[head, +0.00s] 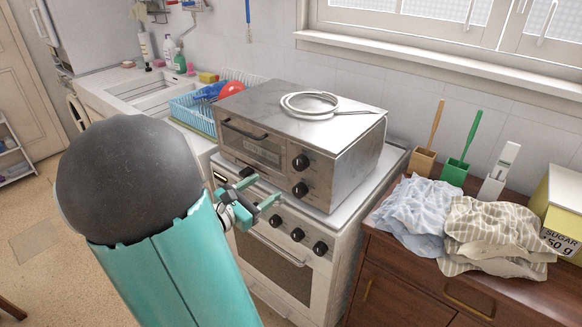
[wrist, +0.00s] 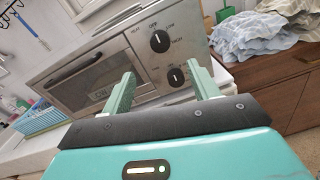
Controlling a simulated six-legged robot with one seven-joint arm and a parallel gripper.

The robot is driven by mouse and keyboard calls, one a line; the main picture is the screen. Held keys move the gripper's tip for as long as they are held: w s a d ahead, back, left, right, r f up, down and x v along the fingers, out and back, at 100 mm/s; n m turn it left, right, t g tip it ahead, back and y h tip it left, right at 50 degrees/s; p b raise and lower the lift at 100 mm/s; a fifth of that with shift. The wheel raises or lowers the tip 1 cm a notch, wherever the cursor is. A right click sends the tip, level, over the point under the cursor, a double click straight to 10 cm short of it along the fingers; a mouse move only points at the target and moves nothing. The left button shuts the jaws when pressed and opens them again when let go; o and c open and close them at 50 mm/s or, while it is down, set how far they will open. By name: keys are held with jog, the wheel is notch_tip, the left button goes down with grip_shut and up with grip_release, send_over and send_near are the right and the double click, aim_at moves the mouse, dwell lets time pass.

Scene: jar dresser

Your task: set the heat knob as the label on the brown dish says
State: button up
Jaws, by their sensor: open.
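A silver toaster oven (head: 356,150) stands on a white stove. It has two black knobs on its front right: an upper knob (head: 300,162) and a lower knob (head: 300,189). Both show in the wrist view, upper (wrist: 159,41) and lower (wrist: 176,77), each with a white mark and small print around it that is hard to read. A pale label shows dimly behind the oven's window (head: 262,152); I cannot read it or make out a brown dish. My gripper (head: 262,191) is open and empty in front of the oven's lower front, apart from the knobs.
The stove (head: 333,262) has its own row of black knobs below my gripper. A coiled pale cable (head: 310,103) lies on the oven. A blue dish rack (head: 190,112) is at left. A wooden dresser (head: 400,282) with cloths and a sugar box (head: 562,215) is at right.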

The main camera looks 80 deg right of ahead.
aim_at(297, 166)
jog(key=x, duration=1.2)
jog(key=shift+s+d, duration=0.2)
jog(key=shift+d, duration=0.15)
jog(key=shift+c, duration=0.2)
jog(key=c, duration=0.9)
